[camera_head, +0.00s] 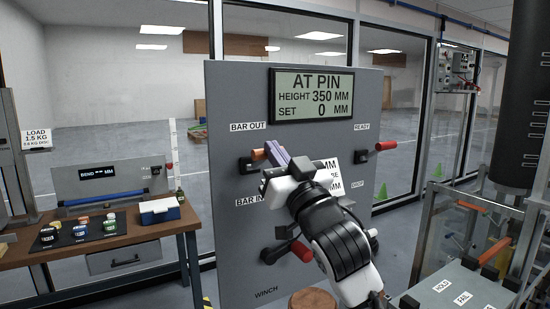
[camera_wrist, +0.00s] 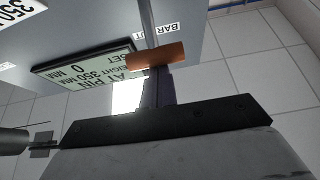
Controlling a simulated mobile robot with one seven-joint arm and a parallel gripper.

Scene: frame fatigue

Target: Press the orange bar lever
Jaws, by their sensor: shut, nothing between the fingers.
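The orange bar lever (camera_head: 258,154) sticks out of the grey panel (camera_head: 232,100), under the BAR OUT label. It also shows in the wrist view as an orange bar (camera_wrist: 155,55) lying across the tips of my gripper. My gripper (camera_head: 273,150) is shut and empty, its fingers pointing up and left with the tips at the lever. In the wrist view my gripper (camera_wrist: 156,76) reaches the lever's near side. It looks very close to the lever; I cannot tell whether they touch. My gripper and wrist hide part of the panel.
The panel display (camera_head: 312,96) reads AT PIN, height 350 mm, set 0 mm. A red lever (camera_head: 385,145) is at right under READY, and a red winch handle (camera_head: 302,251) is below. A wooden bench (camera_head: 150,230) stands left. A clear-walled machine (camera_head: 470,235) stands right.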

